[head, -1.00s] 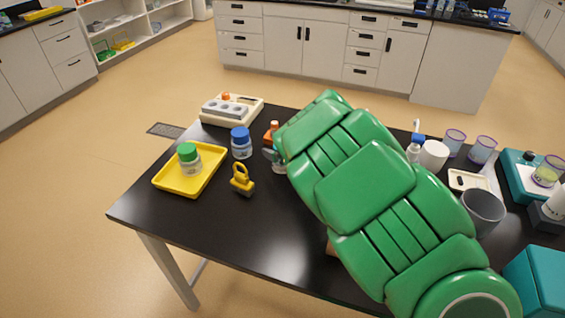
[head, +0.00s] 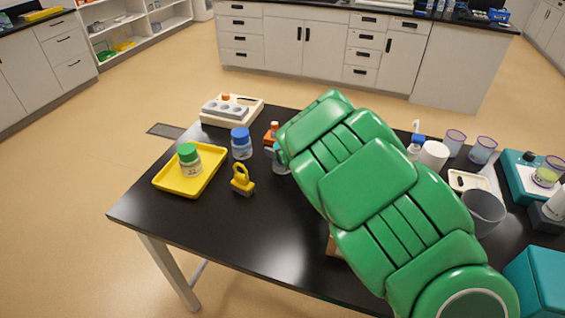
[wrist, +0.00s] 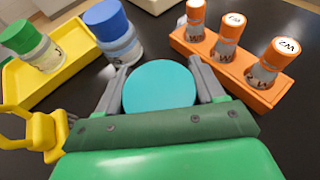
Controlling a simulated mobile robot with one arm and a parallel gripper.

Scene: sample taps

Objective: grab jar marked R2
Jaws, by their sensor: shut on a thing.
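In the wrist view my gripper (wrist: 160,88) is shut on a jar with a flat teal lid (wrist: 158,86). The lid hides its body and any mark from above. In the head view part of a clear jar body (head: 282,167) shows beside my green arm, which hides most of the grip. A blue-lidded jar (head: 241,143) stands on the black table to the left. A green-lidded jar (head: 190,160) stands in a yellow tray (head: 176,186). I cannot read R2 on any jar.
A yellow padlock-shaped item (head: 242,180) stands close to my gripper's left. An orange rack (wrist: 213,62) holds three orange-capped vials behind the jar. Cups (head: 483,151) and a grey beaker (head: 484,211) stand at right.

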